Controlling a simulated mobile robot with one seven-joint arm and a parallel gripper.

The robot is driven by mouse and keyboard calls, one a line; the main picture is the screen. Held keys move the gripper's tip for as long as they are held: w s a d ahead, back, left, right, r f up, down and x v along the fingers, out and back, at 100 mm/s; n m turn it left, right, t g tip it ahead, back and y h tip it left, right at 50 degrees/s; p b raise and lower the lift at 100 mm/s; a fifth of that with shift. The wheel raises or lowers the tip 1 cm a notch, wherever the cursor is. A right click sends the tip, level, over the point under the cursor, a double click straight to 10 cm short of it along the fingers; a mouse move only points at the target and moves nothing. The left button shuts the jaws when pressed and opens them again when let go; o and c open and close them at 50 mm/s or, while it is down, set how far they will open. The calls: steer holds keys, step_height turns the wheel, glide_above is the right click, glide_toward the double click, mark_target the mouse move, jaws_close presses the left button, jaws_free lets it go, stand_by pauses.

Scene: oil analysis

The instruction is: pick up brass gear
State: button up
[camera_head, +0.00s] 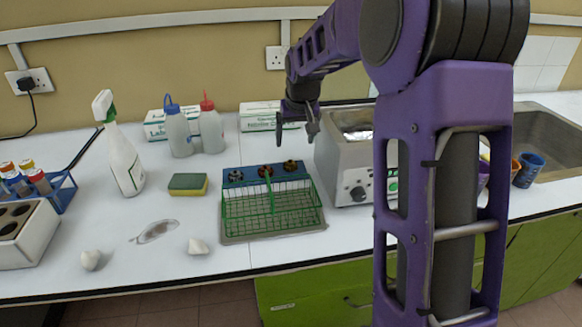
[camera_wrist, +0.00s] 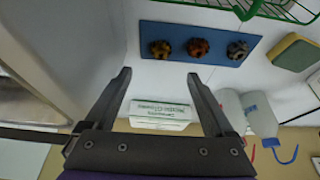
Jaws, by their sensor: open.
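Three small gears sit in a row on a blue mat (camera_head: 250,181), which also shows in the wrist view (camera_wrist: 180,62). The yellowish-brown one, which looks like the brass gear (camera_wrist: 160,49), is at the left end in the wrist view and the right end in the head view (camera_head: 289,166). A reddish-brown gear (camera_wrist: 198,47) is in the middle, and a grey gear (camera_wrist: 238,50) is at the other end. My gripper (camera_head: 297,126) is open and empty, above the table and behind the gears in the head view. Its fingers (camera_wrist: 159,76) are apart.
A green wire basket (camera_head: 270,208) stands just in front of the mat. A grey bath-like machine (camera_head: 345,165) is close on the right. A glove box (camera_head: 262,116) and two wash bottles (camera_head: 211,131) stand behind. A sponge (camera_head: 188,184) lies to the left.

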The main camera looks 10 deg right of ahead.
glide_toward(290, 162)
step_height(290, 162, down, 3)
steer(key=shift+d+r, duration=0.15)
steer(key=shift+r, duration=0.05)
steer(key=shift+w+b+x, duration=0.2)
steer(key=shift+b+x, duration=0.1)
steer(key=shift+x, duration=1.25)
steer(key=shift+w+b+x, duration=0.2)
steer(key=shift+b+x, duration=0.1)
steer(key=shift+x, duration=1.25)
steer(key=shift+r, duration=0.2)
jaws_close()
